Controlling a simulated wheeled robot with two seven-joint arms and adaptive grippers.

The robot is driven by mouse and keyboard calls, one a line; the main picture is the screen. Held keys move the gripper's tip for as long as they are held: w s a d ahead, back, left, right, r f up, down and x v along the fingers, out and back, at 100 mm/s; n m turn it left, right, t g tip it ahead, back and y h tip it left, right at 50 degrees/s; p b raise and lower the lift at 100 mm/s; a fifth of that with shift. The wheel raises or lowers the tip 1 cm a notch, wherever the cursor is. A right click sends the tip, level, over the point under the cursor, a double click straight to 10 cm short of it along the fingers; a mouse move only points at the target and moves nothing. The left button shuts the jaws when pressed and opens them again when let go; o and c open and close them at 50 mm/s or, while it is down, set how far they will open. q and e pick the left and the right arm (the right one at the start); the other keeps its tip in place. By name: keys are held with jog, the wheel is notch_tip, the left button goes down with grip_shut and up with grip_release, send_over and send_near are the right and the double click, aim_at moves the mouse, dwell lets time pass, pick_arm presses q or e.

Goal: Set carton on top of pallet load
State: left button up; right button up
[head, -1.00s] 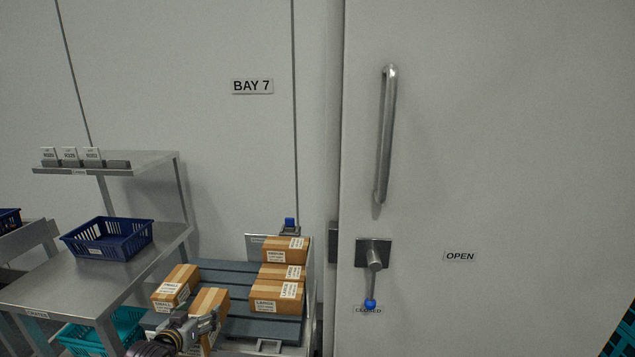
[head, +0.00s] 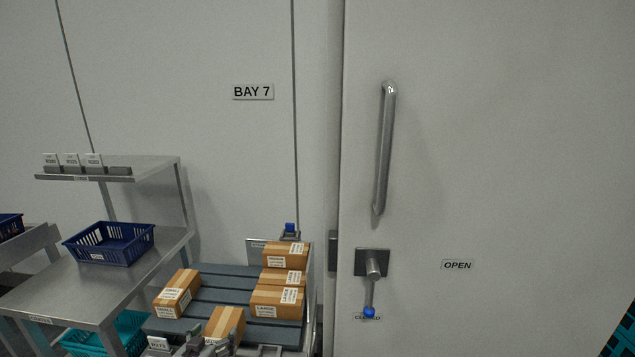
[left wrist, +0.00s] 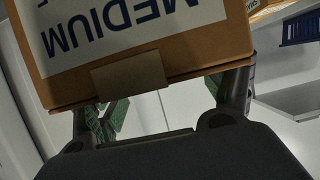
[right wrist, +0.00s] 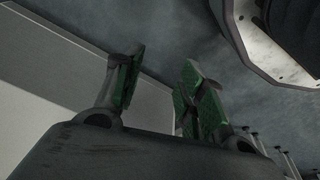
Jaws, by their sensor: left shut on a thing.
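My left gripper (head: 213,346) is shut on a brown carton (head: 225,323) at the bottom of the head view. In the left wrist view the carton (left wrist: 205,50) fills the top, with a MEDIUM label and both fingers at its edge. The grey slatted pallet (head: 222,289) bears a carton (head: 170,297) at the left. At its right are an upper carton (head: 284,252), a middle carton (head: 276,276) and a front LARGE carton (head: 270,301). Whether the held carton touches the pallet is unclear. My right gripper (right wrist: 158,88) is open and empty, outside the head view.
A steel table (head: 55,285) stands left of the pallet with a dark blue basket (head: 108,245) on it. A teal basket (head: 115,332) sits below. A big white door (head: 480,150) with a long handle (head: 384,150) and a blue-tipped lever (head: 370,290) closes off the right.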

aim_at(223, 348)
pick_arm(q)
jog(key=s+d, duration=0.1)
jog(key=s+d+r+p, duration=0.1)
jog(key=s+d, duration=0.1)
jog(key=s+d+p, duration=0.1)
jog(key=shift+s+d+r, duration=0.15)
jog(key=shift+s+r, duration=0.1)
jog(key=shift+r, duration=0.15)
jog(key=shift+n+y, duration=0.3)
jog(key=shift+y, duration=0.1)
jog(key=s+r+p, duration=0.1)
jog(key=s+d, duration=0.1)
jog(key=s+d+r+p, duration=0.1)
jog(key=s, duration=0.1)
jog(key=shift+d+r+p, duration=0.2)
jog(key=shift+r+p, duration=0.1)
pick_arm(e)
jog(key=s+d+f, duration=0.4)
jog(key=s+f, duration=0.3)
jog(key=s, duration=0.3)
jog(key=s+d+f+g, duration=0.1)
jog(key=s+d+f, duration=0.3)
jog(key=s+f, duration=0.3)
jog(key=s, duration=0.3)
jog(key=shift+s+f+h, duration=0.3)
jog(key=shift+s+f, duration=0.05)
jog(key=shift+f, duration=0.05)
pick_arm(q)
jog(key=shift+w, duration=0.1)
dwell(0.4)
